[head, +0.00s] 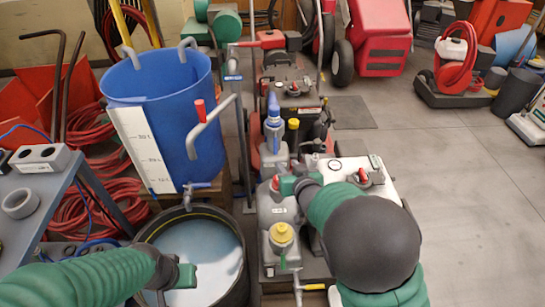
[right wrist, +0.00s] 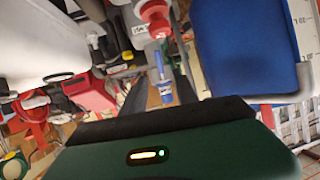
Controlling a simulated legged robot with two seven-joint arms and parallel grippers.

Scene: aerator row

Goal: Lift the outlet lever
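A blue tank (head: 165,100) with a white scale strip stands at left in the head view; it also shows in the right wrist view (right wrist: 247,50). I cannot tell which is the outlet lever. My right gripper (head: 287,186) is beside a red cap on the grey machine, apart from the tank. My left gripper (head: 187,276) is over the tub. Neither gripper's finger opening is clear.
A grey-blue bench (head: 40,195) is at left. Red hoses (head: 95,215) lie behind it. Open floor (head: 480,200) lies at right.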

